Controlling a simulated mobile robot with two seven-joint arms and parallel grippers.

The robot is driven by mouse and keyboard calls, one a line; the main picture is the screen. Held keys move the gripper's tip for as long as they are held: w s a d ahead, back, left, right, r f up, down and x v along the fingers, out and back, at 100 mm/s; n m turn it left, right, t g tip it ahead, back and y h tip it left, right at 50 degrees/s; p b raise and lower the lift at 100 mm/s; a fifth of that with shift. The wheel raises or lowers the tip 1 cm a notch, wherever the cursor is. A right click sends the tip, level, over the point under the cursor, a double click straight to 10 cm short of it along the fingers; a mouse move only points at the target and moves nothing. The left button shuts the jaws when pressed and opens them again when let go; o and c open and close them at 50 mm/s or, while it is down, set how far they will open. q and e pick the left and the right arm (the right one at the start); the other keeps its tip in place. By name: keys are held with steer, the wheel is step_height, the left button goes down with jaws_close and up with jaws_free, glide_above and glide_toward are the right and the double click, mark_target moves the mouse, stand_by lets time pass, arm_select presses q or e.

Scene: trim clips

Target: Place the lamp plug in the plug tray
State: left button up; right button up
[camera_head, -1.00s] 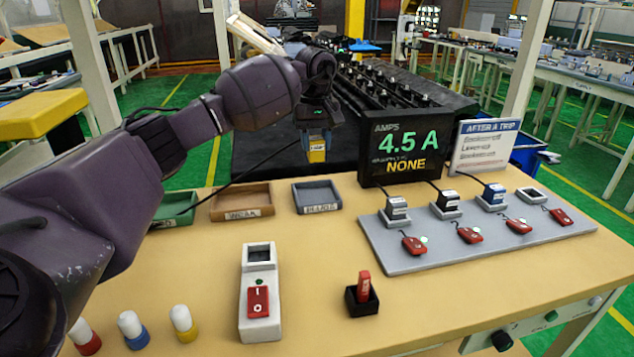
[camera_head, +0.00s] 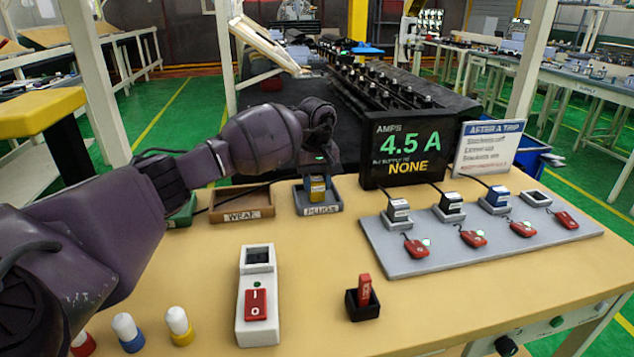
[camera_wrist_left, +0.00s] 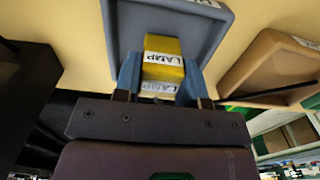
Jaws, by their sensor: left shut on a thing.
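The lamp plug is a yellow block (camera_head: 317,187) with a dark cable; its LAMP label reads in the left wrist view (camera_wrist_left: 163,58). My left gripper (camera_head: 317,180) is shut on it, with blue fingers on either side. The plug tray (camera_head: 300,206) is a shallow grey-blue tray labelled PLUGS at the back of the bench. The gripper holds the plug over the tray, seemingly at or inside its rim; whether it touches the floor I cannot tell. My right gripper is not in view.
The WEAK tray (camera_head: 262,206) is left of the plug tray, with a green tray (camera_head: 182,216) partly behind my arm. The AMPS display (camera_head: 408,155) stands close on the right. A grey power strip (camera_head: 420,262) holds several plugs. A white switch unit (camera_head: 257,290) stands in front.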

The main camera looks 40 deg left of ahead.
mark_target(317, 179)
arm_select(q)
steer(key=shift+f, duration=0.2)
steer(key=o, duration=0.9)
steer(key=shift+o, duration=0.2)
step_height(317, 179, up, 12)
steer(key=shift+r+p, duration=0.25)
steer(key=shift+p, duration=0.2)
steer(key=shift+f, duration=0.1)
